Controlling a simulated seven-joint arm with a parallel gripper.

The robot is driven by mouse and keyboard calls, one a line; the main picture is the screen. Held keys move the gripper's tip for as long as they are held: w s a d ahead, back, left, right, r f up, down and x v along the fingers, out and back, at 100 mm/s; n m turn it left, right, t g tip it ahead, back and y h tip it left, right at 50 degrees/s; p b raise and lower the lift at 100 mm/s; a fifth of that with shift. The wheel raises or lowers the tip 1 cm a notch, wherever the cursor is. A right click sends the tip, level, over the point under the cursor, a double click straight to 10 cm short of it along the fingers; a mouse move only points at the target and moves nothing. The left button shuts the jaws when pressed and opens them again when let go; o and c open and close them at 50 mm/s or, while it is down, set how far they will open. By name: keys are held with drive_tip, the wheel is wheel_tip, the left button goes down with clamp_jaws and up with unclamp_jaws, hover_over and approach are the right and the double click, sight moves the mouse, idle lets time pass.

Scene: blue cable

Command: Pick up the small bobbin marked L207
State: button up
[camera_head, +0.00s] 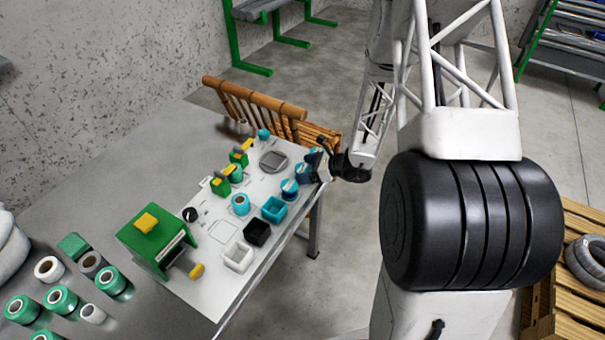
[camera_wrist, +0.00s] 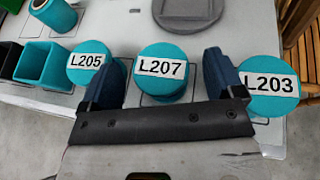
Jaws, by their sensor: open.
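The bobbin marked L207 (camera_wrist: 162,72) has a round teal top with a white label. It stands between two similar bobbins, L205 (camera_wrist: 88,62) on the left and L203 (camera_wrist: 268,85) on the right. My gripper (camera_wrist: 163,82) is open, with one dark blue finger on each side of L207. Whether the fingers touch it cannot be told. The left finger partly overlaps L205, and the right finger lies close to L203. In the head view, my gripper (camera_head: 318,168) is at the table's right edge beside the row of bobbins, and L207 (camera_head: 303,172) is the middle one.
A teal box (camera_head: 274,209), a black box (camera_head: 257,232) and a white box (camera_head: 238,256) stand along the table's front edge. A grey tray (camera_head: 273,161) lies behind the bobbins. A green machine (camera_head: 152,243) and several spools are further left. A wooden chair (camera_head: 255,100) stands behind.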

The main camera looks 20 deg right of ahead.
sight(302, 169)
drive_tip(key=shift+x, duration=0.9)
drive_tip(key=shift+c, duration=0.3)
drive_tip(key=c, duration=1.1)
drive_tip(key=shift+o, duration=0.2)
drive_tip(key=shift+r, duration=0.25)
drive_tip(key=shift+r, duration=1.3)
drive_tip(key=shift+s+r, duration=0.15)
drive_tip(key=shift+r, duration=0.2)
drive_tip(key=s+r, duration=0.1)
drive_tip(key=s, duration=1.4)
drive_tip(key=shift+s+r, duration=0.15)
drive_tip(key=shift+s, duration=0.2)
drive_tip(key=shift+a, duration=0.2)
